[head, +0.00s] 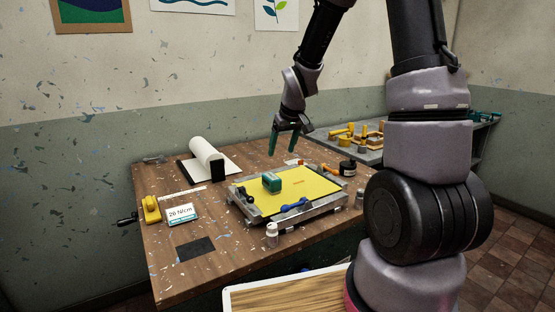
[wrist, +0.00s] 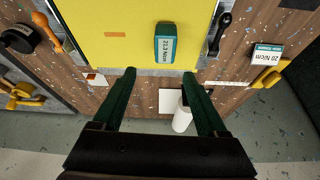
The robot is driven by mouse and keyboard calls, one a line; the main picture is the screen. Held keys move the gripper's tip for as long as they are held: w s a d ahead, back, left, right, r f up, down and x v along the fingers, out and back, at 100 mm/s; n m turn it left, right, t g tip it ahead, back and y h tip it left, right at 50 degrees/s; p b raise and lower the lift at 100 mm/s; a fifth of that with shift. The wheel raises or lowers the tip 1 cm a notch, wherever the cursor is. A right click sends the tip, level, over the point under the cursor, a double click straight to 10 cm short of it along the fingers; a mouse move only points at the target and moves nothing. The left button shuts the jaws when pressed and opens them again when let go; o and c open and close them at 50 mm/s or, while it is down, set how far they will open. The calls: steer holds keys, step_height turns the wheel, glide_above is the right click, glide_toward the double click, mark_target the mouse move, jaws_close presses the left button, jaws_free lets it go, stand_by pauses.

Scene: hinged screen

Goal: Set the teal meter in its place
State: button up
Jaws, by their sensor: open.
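The teal meter (head: 271,182) is a small block with a pale label. It rests on the yellow sheet (head: 318,186) of the framed screen, near the sheet's left side. In the wrist view the meter (wrist: 164,48) lies just beyond my fingertips, roughly centred between them, and its label shows a reading in N/cm. My gripper (head: 286,150) hangs above and behind the screen with its green fingers pointing down. In the wrist view its fingers (wrist: 160,77) are spread, with nothing between them.
A dark flat patch (head: 196,251) lies on the table's near left part. A sign (head: 182,213) and a yellow tool (head: 151,208) stand left. A white roll (head: 207,160) is behind.

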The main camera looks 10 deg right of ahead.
glide_toward(272, 177)
steer(key=f, duration=0.1)
steer(key=shift+n, duration=0.4)
steer(key=shift+w+x, duration=0.15)
steer(key=shift+x, duration=1.9)
steer(key=shift+w+x, duration=0.15)
steer(key=shift+x, duration=1.95)
steer(key=shift+r, duration=0.2)
jaws_close()
steer(key=shift+r, duration=2)
